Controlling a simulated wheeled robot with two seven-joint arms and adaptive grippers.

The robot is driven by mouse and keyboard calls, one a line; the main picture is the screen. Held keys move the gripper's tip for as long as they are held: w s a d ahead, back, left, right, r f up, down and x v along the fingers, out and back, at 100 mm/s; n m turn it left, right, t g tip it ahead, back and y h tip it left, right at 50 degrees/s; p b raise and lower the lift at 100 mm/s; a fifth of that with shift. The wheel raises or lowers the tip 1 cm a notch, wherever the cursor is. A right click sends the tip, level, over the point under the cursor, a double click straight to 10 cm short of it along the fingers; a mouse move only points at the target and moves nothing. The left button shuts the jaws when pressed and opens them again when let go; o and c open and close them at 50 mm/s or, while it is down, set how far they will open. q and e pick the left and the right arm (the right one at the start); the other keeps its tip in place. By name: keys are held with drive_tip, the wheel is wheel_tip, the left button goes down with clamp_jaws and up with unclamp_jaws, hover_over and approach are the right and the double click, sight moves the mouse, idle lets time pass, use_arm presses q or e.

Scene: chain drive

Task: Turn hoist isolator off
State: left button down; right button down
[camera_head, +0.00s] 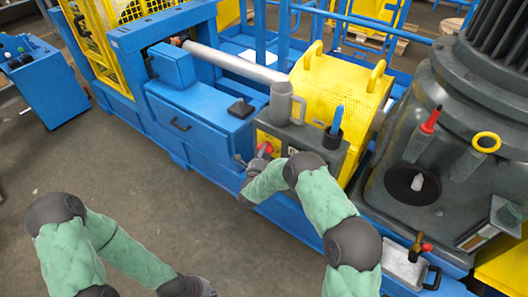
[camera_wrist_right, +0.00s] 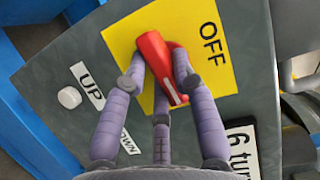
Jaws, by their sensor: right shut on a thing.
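The hoist isolator is a red handle (camera_wrist_right: 160,66) on a yellow plate (camera_wrist_right: 126,50) marked OFF, on a grey panel (camera_wrist_right: 68,125). In the right wrist view the handle slants from upper left to lower right, with the word OFF to its right. My right gripper (camera_wrist_right: 166,72) is shut on the handle, its purple fingers on either side. In the head view the red handle (camera_head: 265,148) shows just above my right gripper, partly hidden. My left gripper (camera_head: 203,287) is low over the floor, cut by the bottom edge; its fingers are not clear.
A white button (camera_wrist_right: 69,97) and UP and DOWN labels sit left of the plate. A grey mug (camera_head: 281,104) and a black cup (camera_head: 333,137) with a blue-handled tool stand on the panel's top. Blue machine frame surrounds it; the floor (camera_head: 120,165) at left is open.

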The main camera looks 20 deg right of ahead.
drive_tip(key=shift+a+r+n+g+h+p, duration=0.15)
drive_tip(key=shift+n+g+h+p, duration=0.15)
drive_tip(key=shift+n+g+p, duration=1.2)
drive_tip(key=shift+d+r+n+g+h+p, duration=0.25)
drive_tip(key=shift+n+g+p, duration=0.6)
drive_tip(key=shift+n+p, duration=1.35)
drive_tip(key=shift+a+r+n+g+h+p, duration=0.1)
drive_tip(key=shift+a+n+g+h+p, duration=0.2)
drive_tip(key=shift+n+g+p, duration=1.55)
drive_tip(key=shift+d+n+t+b, duration=0.15)
drive_tip(key=shift+n+t+b, duration=0.55)
drive_tip(key=shift+n+b, duration=0.05)
drive_tip(key=c, duration=1)
unclamp_jaws()
